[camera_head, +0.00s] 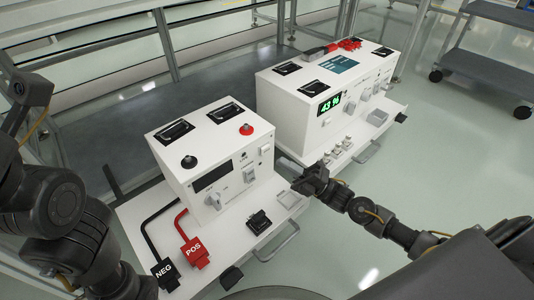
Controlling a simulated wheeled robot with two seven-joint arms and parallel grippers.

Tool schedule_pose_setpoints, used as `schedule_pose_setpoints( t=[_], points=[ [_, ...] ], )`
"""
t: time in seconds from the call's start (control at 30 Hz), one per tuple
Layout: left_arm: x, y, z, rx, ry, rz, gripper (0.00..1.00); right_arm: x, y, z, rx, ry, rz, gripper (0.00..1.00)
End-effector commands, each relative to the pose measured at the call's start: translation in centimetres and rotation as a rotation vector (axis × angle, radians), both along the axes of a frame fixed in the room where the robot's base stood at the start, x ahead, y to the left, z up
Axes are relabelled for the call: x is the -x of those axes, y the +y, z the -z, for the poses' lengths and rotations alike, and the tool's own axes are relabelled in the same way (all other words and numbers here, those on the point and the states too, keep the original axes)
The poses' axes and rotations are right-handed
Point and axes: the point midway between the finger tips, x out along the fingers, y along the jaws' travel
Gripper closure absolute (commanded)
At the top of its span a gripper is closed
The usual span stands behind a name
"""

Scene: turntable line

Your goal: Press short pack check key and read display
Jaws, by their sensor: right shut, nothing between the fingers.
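The right white unit (285,110) has a lit green display (329,104) that reads "43 %". Knobs and small keys are on its front face, but I cannot tell which is the short pack check key. The left white unit (175,160) has a dark display (212,177), with a knob, a switch and small buttons on its front. My right gripper (304,180) is shut and empty, in front of the gap between the two units. I cannot tell whether it touches anything. My left arm shows at the left edge; its gripper is not visible.
A black NEG connector (164,272) and a red POS connector (194,251) lie on the left unit's shelf, cabled to it. A small black part (259,222) lies on the same shelf. A grey cart (485,70) stands at the upper right. The floor at right is clear.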

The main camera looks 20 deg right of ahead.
Motion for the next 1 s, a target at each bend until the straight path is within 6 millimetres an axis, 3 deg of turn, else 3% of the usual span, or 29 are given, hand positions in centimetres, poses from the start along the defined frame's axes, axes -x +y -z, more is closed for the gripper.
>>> schedule_pose_setpoints(
  t=[0.33,1.0],
  points=[
    [0.0,0.1,1.1,0.004,0.001,0.000,1.00,-2.6,0.9,0.0,-0.001,-0.001,0.000,1.00],
    [0.0,0.1,1.1,0.005,0.001,0.000,1.00,-2.8,1.0,0.0,0.000,0.000,-0.001,1.00]
  ],
)
